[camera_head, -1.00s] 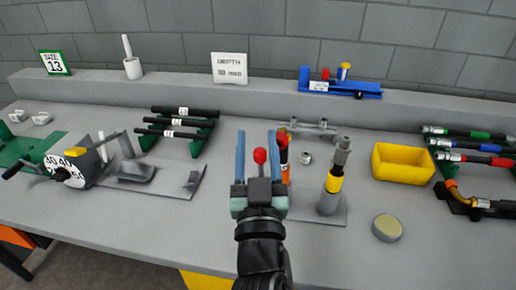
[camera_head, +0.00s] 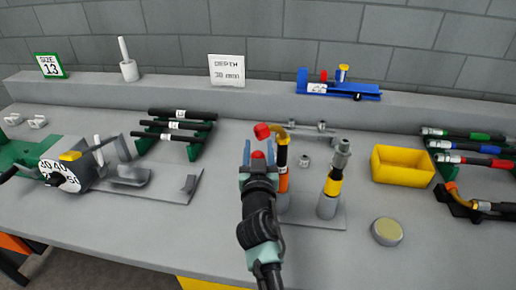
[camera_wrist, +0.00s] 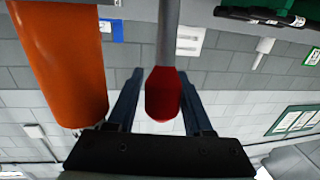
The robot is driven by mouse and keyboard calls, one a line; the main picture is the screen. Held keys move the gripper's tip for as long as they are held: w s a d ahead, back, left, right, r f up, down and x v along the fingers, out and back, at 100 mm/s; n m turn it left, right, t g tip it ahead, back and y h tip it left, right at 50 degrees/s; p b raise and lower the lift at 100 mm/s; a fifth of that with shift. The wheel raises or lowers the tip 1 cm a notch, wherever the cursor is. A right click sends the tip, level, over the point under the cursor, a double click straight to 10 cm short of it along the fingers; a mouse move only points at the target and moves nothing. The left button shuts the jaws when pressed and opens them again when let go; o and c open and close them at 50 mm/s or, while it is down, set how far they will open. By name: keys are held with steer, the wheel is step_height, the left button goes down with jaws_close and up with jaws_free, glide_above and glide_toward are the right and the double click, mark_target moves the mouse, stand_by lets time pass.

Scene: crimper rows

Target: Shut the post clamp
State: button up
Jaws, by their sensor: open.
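My gripper (camera_head: 259,152) is open. Its two blue fingers stand on either side of a red knob (camera_head: 258,156). In the wrist view the knob (camera_wrist: 162,94) sits between the fingers, with gaps at both sides, on the end of a grey rod (camera_wrist: 168,35). The orange surface (camera_wrist: 60,60) fills the left of the wrist view. My gripper hides where the rod joins the clamp.
A grey and yellow post (camera_head: 331,185) stands to the right on the same plate (camera_head: 310,219). Further right are a yellow bin (camera_head: 403,165) and a round tin (camera_head: 387,231). A dial machine (camera_head: 66,172) and a rack of black hoses (camera_head: 178,128) stand left. The front bench is clear.

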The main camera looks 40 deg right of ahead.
steer(key=shift+a+r, duration=0.1)
jaws_close()
stand_by(1.3)
